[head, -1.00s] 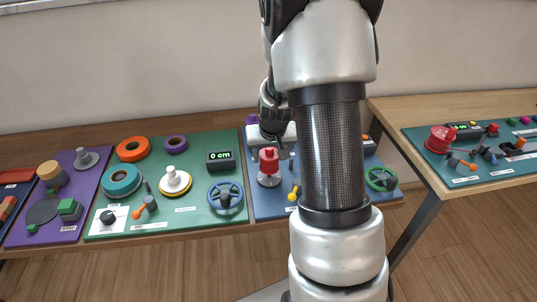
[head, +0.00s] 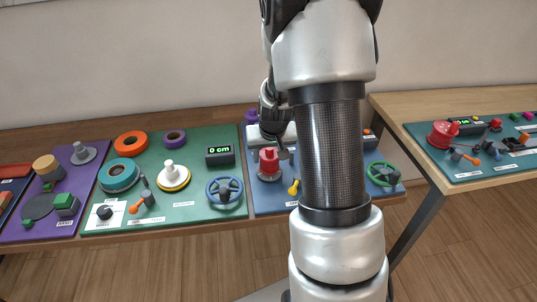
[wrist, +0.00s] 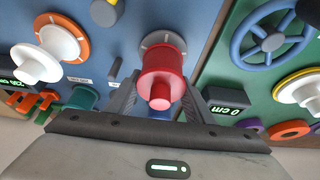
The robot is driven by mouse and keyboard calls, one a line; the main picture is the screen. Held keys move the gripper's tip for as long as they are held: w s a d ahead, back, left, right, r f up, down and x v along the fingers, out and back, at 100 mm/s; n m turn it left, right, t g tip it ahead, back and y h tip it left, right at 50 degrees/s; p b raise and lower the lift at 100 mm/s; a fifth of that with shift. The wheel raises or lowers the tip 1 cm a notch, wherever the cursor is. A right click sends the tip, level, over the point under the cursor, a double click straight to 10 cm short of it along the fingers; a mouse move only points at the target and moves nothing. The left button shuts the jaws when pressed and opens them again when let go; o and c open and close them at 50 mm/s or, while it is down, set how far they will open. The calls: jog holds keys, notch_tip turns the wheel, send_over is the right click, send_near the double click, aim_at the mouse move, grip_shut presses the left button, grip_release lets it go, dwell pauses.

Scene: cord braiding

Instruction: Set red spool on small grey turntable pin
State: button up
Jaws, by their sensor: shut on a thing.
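The red spool (head: 269,162) stands upright over the small grey turntable (head: 271,179) on the blue board, low against its disc. In the wrist view, the red spool (wrist: 162,62) sits between my two fingers, with the grey disc (wrist: 161,37) directly behind it and roughly centred on it. My gripper (wrist: 161,84) is shut on the spool from its sides. The turntable's pin is hidden by the spool, so I cannot see how far the spool is down on it.
The green board with a blue handwheel (head: 224,191), a white spool (head: 173,175) and a "0 cm" display (head: 220,154) lies to the left. A yellow-knobbed lever (head: 294,186) stands close right of the turntable. My arm hides much of the blue board.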

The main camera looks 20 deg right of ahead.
jog(key=shift+f+b, duration=0.4)
jog(key=shift+f, duration=0.2)
jog(key=o, duration=1.1)
jog(key=shift+r, duration=0.1)
jog(key=shift+r, duration=0.1)
jog(key=shift+r+p, duration=2.8)
jog(key=shift+r, duration=1.1)
jog(key=shift+r, duration=0.1)
notch_tip(320, 180, up, 9)
jog(key=p, duration=0.2)
send_over(260, 176)
jog(key=s+a+r+n+t+y+p, duration=0.1)
jog(key=s+a+r+p, duration=0.25)
jog(key=s+r, duration=0.35)
jog(key=s+a+r+n+p, duration=0.1)
jog(key=s+a+r+p, duration=0.1)
jog(key=s+a+r, duration=0.5)
jog(key=shift+n, duration=0.6)
jog(key=s+r+p, duration=0.1)
jog(key=s+r, duration=0.2)
jog(key=s, duration=0.1)
jog(key=s+r+p, duration=0.1)
jog(key=s+r, duration=0.3)
jog(key=shift+s+a+r, duration=0.15)
jog(key=shift+a+r, duration=0.05)
jog(key=shift+r, duration=0.05)
